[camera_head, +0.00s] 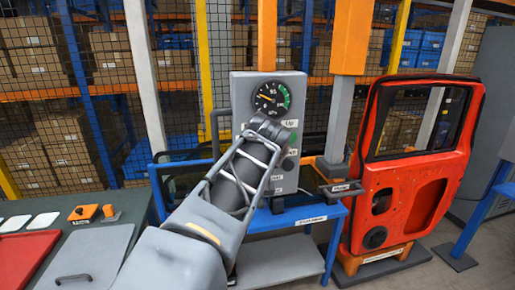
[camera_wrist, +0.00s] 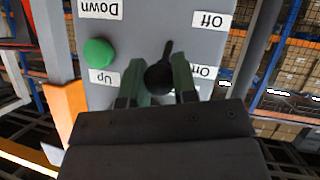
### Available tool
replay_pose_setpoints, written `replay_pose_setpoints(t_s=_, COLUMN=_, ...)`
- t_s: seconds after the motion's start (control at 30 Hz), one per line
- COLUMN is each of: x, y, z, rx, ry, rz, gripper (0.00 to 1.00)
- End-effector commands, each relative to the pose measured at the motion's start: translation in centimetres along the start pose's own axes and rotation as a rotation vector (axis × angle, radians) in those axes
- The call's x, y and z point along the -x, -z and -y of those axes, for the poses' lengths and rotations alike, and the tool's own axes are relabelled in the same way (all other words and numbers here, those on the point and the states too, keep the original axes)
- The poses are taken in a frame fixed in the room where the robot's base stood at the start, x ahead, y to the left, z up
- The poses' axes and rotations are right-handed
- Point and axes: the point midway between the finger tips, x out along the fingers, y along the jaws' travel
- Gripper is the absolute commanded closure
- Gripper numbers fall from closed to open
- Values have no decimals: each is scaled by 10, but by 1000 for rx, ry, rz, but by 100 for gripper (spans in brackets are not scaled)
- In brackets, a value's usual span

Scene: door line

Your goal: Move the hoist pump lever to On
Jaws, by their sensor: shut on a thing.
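The grey hoist control box (camera_head: 240,90) stands in the middle of the head view, with a round gauge (camera_head: 272,97) on top. In the wrist view the picture is upside down. There the black lever (camera_wrist: 158,77) shows a round knob and a thin stem slanting up. My gripper (camera_wrist: 162,80) is shut on the lever, a green finger on each side of the knob. The knob is level with the "On" label (camera_wrist: 203,72); the stem's tip lies nearer the "Off" label (camera_wrist: 212,20). In the head view my arm hides the lever and the fingers.
A green button (camera_wrist: 99,53) sits between the "Up" and "Down" labels. A red door (camera_head: 408,185) stands on an orange stand at the right. A blue-framed table (camera_head: 292,219) is below the box. A workbench (camera_head: 130,225) with a red tray is at the left.

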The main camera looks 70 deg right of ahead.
Motion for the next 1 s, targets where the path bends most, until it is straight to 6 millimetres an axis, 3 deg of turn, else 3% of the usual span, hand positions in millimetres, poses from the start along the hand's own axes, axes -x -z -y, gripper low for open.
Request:
replay_pose_setpoints(t_s=0.3, x=0, y=-1, z=-2, rx=-3, ry=-4, rz=4, gripper=100)
replay_pose_setpoints(t_s=0.33, x=0, y=-1, z=-2, rx=-3, ry=-4, rz=4, gripper=73)
replay_pose_setpoints(t_s=0.6, x=0, y=-1, z=-2, rx=-2, ry=-3, rz=2, gripper=48)
replay_pose_setpoints(t_s=0.87, x=2, y=0, z=-1, rx=-2, ry=-2, rz=0, gripper=48)
replay_pose_setpoints(t_s=1.0, x=16, y=-1, z=-2, rx=-2, ry=-5, rz=-2, gripper=48)
